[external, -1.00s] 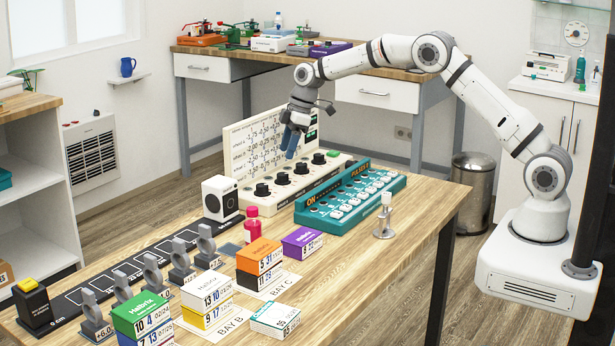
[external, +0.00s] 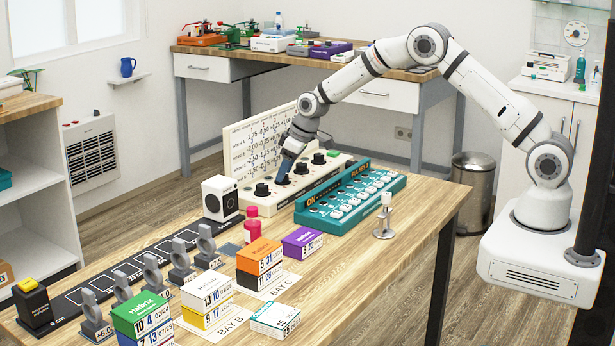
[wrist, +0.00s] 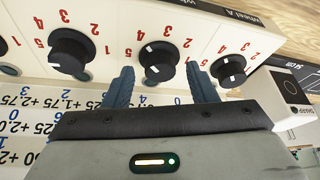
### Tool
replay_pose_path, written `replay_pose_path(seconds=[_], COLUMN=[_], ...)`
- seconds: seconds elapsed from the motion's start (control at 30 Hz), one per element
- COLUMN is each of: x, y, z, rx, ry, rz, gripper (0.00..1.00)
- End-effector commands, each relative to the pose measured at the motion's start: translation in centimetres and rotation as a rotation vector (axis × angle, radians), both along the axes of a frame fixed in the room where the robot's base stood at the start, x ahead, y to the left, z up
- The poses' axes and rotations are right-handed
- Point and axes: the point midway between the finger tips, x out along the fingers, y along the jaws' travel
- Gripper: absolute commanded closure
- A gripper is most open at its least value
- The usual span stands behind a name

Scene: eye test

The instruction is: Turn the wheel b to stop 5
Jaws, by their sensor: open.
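Wheel b is the black round knob (wrist: 158,60) in the middle of the wrist view, on the cream panel (wrist: 120,15), with red numbers 1 to 5 around it. A white mark shows on its numbered side, roughly toward 3 or 4; I cannot tell exactly. My gripper (wrist: 160,86) is open, with one blue finger on each side of the knob's near edge; contact is not clear.
Wheel A (wrist: 229,70) is close beside the right finger, and another knob (wrist: 70,50) is left of the left finger. An upright number board (external: 262,133) stands behind the knobs.

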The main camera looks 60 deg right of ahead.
Motion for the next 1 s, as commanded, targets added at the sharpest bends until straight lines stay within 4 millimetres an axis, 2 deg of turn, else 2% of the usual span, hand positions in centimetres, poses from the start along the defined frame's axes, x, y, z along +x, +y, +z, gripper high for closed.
replay_pose_path(seconds=[0.33, 0.87, 1.0], x=[0.19, 0.18, 0.18], y=[0.08, 0.08, 0.07], z=[-0.47, -0.45, -0.5], rx=[0.0, 0.0, -0.001], ry=[-0.001, 0.0, 0.0], rz=[0.001, 0.001, 0.005], gripper=[0.48, 0.91, 0.92])
